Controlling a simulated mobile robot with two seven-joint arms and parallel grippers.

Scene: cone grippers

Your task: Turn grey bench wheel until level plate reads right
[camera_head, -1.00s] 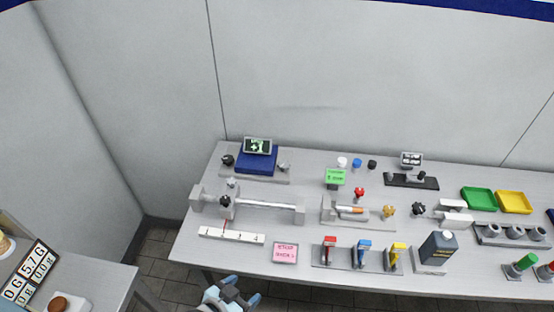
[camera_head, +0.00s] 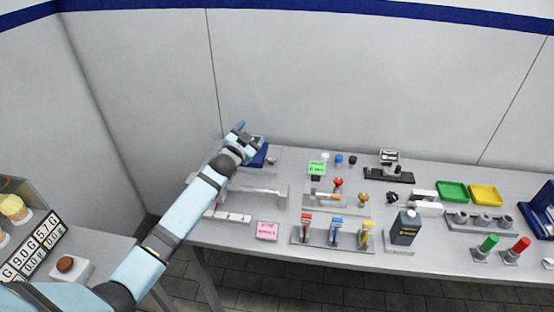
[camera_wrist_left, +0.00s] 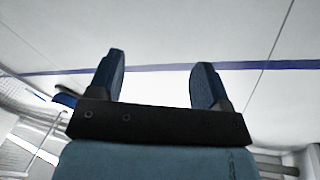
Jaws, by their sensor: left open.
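My left gripper (camera_head: 248,132) is open and held above the blue device (camera_head: 259,157) at the table's back left corner. Its two spread fingers also show in the left wrist view (camera_wrist_left: 160,76), with nothing between them. The arm and hand cover most of the blue device and its small screen. A small grey knob (camera_head: 272,160) shows at the device's right side. I cannot tell for sure whether it is the grey bench wheel, and no level plate can be read. My right gripper is not in view.
The grey rail fixture (camera_head: 262,190) and white scale strip (camera_head: 236,218) lie under or beside my arm. The wall stands close behind.

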